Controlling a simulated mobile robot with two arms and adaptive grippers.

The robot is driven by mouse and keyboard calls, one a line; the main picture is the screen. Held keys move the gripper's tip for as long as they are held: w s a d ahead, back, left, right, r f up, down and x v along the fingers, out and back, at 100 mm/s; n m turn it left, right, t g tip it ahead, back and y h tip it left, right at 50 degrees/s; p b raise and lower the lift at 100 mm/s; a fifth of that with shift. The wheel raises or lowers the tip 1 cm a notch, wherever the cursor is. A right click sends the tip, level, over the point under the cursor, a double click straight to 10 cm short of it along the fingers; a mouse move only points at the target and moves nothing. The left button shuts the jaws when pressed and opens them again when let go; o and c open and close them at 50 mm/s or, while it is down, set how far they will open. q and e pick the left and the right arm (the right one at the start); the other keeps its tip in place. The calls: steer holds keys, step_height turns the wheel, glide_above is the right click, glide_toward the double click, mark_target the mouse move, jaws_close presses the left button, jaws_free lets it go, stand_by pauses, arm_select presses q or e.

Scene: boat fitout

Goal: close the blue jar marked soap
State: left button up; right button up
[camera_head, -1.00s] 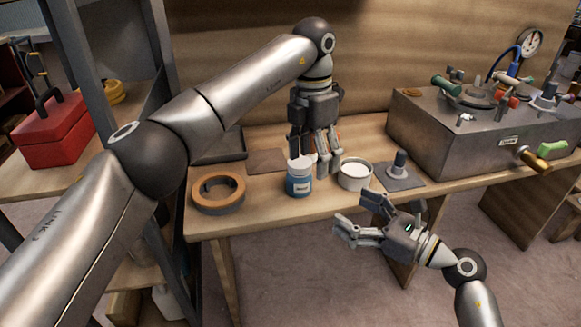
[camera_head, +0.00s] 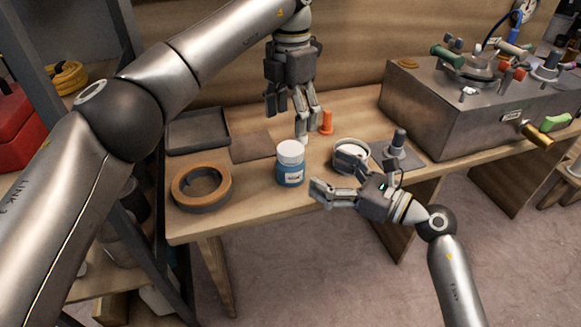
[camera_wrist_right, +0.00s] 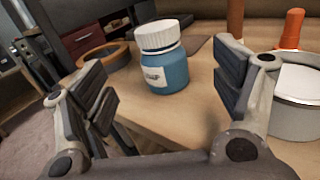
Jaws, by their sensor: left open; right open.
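The blue jar (camera_head: 290,176) stands upright near the table's front edge, with a white lid (camera_head: 291,152) on its mouth. Whether the lid is tight I cannot tell. The jar's pale label is too small to read. My left gripper (camera_head: 292,112) is open and empty, above the table behind the jar. My right gripper (camera_head: 332,176) is open and empty, to the right of the jar near the front edge. In the right wrist view the jar (camera_wrist_right: 166,70) and its lid (camera_wrist_right: 157,35) show beyond and between the open fingers, apart from them.
A roll of tape (camera_head: 202,187) lies left of the jar, with a dark tray (camera_head: 198,132) behind it. A round white-filled tin (camera_head: 350,146) stands right, partly behind my right gripper. An orange cone-like piece (camera_head: 326,122) stands behind. A grey metal box (camera_head: 450,120) fills the table's right.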

mark_target(300, 160)
steer(key=x, duration=0.9)
steer(key=shift+w+a, duration=0.2)
steer(key=shift+a, duration=0.1)
steer(key=shift+c, duration=0.2)
jaws_close()
arm_select(q)
steer(key=n, duration=0.4)
steer(key=shift+n, duration=0.3)
steer(key=shift+f, duration=0.1)
steer(key=shift+f, duration=3.95)
steer(key=shift+c, duration=0.3)
steer(key=c, duration=1)
steer(key=shift+w+m, duration=0.1)
steer(key=shift+m, duration=1.5)
